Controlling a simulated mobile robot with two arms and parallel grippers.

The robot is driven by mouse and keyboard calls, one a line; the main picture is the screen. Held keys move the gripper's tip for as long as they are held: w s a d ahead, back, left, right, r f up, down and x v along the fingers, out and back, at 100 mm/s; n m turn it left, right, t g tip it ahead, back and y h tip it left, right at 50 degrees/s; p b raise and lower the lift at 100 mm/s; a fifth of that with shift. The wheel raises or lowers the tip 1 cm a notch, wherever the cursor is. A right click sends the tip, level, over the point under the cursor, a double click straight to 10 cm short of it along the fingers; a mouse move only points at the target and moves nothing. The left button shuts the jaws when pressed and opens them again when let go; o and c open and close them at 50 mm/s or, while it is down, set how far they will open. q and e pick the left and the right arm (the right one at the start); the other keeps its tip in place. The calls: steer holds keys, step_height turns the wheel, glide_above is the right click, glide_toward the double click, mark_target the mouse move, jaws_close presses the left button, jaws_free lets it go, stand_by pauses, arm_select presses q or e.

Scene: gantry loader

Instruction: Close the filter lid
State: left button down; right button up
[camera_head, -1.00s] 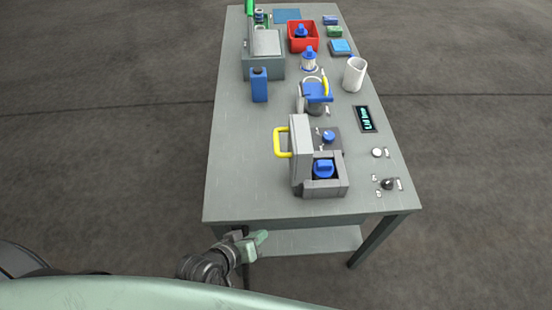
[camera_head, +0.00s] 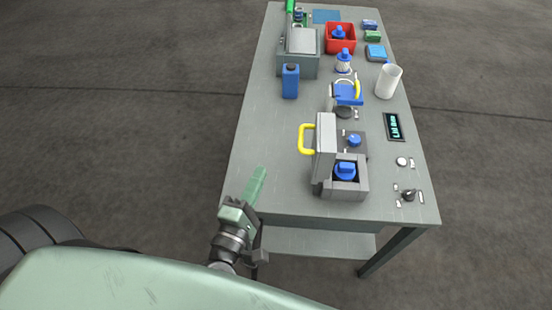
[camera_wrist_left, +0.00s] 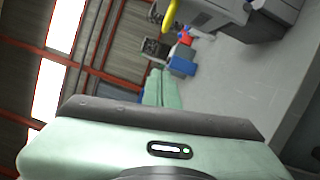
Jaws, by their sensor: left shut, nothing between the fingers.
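The filter housing (camera_head: 350,190) is a grey box near the front edge of the table, with a blue part (camera_head: 345,170) showing inside its open top. Its grey filter lid (camera_head: 325,147) stands upright, with a yellow handle (camera_head: 305,139) on its left side. In the left wrist view the yellow handle (camera_wrist_left: 171,14) shows at the top. My left gripper (camera_head: 256,185) is shut and empty, at the table's front left corner, lower left of the housing and apart from it. Its fingers (camera_wrist_left: 160,88) show in the left wrist view. My right gripper is not in view.
A small display (camera_head: 394,127) and knobs (camera_head: 408,194) lie to the right. The table (camera_head: 265,140) is bare left of the lid.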

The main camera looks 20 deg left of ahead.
arm_select(q)
steer(key=w+d+r+p, duration=0.1)
steer(key=w+d+p, duration=0.2)
steer(key=w, duration=0.7)
steer(key=shift+w+d+p, duration=0.15)
steer(key=shift+d+p, duration=0.15)
steer(key=shift+p, duration=0.1)
steer(key=shift+r, duration=0.15)
